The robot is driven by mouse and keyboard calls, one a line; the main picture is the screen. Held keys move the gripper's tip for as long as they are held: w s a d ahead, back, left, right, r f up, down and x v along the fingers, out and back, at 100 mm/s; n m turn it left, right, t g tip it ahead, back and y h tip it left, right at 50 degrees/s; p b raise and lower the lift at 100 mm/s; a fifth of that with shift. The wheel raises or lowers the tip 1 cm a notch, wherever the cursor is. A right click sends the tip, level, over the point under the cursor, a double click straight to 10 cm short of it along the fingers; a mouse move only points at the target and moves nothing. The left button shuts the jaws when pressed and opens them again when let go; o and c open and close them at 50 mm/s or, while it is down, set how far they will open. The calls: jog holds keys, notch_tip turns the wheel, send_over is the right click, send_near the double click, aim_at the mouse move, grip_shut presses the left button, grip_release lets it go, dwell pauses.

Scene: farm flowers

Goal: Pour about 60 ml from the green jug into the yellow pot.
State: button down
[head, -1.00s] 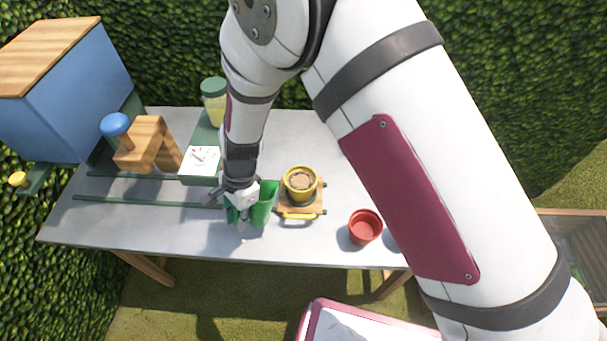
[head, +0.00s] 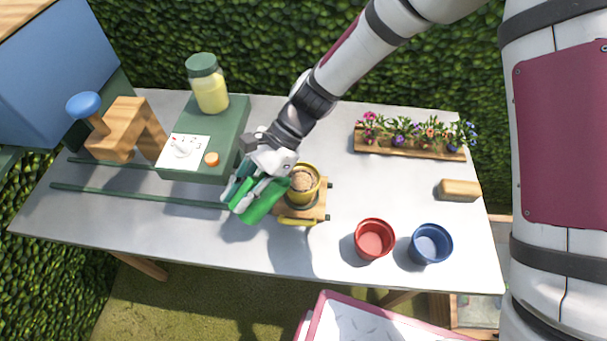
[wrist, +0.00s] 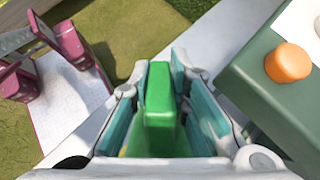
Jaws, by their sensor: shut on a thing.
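The green jug (head: 265,202) is in my gripper (head: 256,188), tilted, just left of the yellow pot and close to its rim. In the wrist view the jug's green handle (wrist: 160,95) sits between the two teal finger pads of my gripper (wrist: 162,110), which is shut on it. The yellow pot (head: 304,196) stands upright on a small wooden cart or stand (head: 312,213) and shows brown soil inside. The jug's mouth and any liquid are hidden, so I cannot tell whether anything flows.
A dark green box with a dial (head: 205,165) and a yellow jar (head: 210,90) stands at left. A red pot (head: 374,239) and a blue pot (head: 430,244) stand at right. Table centre-right is clear.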

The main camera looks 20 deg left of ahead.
aim_at(250, 180)
jog(key=shift+w+d+r+g+y+b, duration=0.15)
jog(key=shift+w+r+g+y+b, duration=0.2)
jog(key=shift+r+g, duration=0.2)
jog(key=shift+w+d+r+g+y+b, duration=0.15)
jog(key=shift+r+g+y+b, duration=0.05)
jog(key=shift+r+g+b, duration=0.15)
jog(key=shift+w+d+r+g+y+b, duration=0.1)
jog(key=shift+w+r+g+y+b, duration=0.1)
jog(key=shift+r+b, duration=0.15)
jog(key=shift+w+d+r+b, duration=0.1)
jog(key=shift+r+b, duration=0.1)
jog(key=shift+b, duration=0.1)
jog(key=shift+w+d+r+g+y+b, duration=0.3)
jog(key=shift+r+g+y+b, duration=0.2)
jog(key=shift+g, duration=0.2)
dwell(1.0)
jog(key=shift+w+d+r+g+y+b, duration=0.15)
jog(key=shift+w+d+r+g+b, duration=0.15)
jog(key=shift+w, duration=0.25)
jog(key=shift+w+d+r+g+y+b, duration=0.1)
jog(key=shift+w+d+r+g+b, duration=0.2)
jog(key=shift+w, duration=0.2)
dwell(0.4)
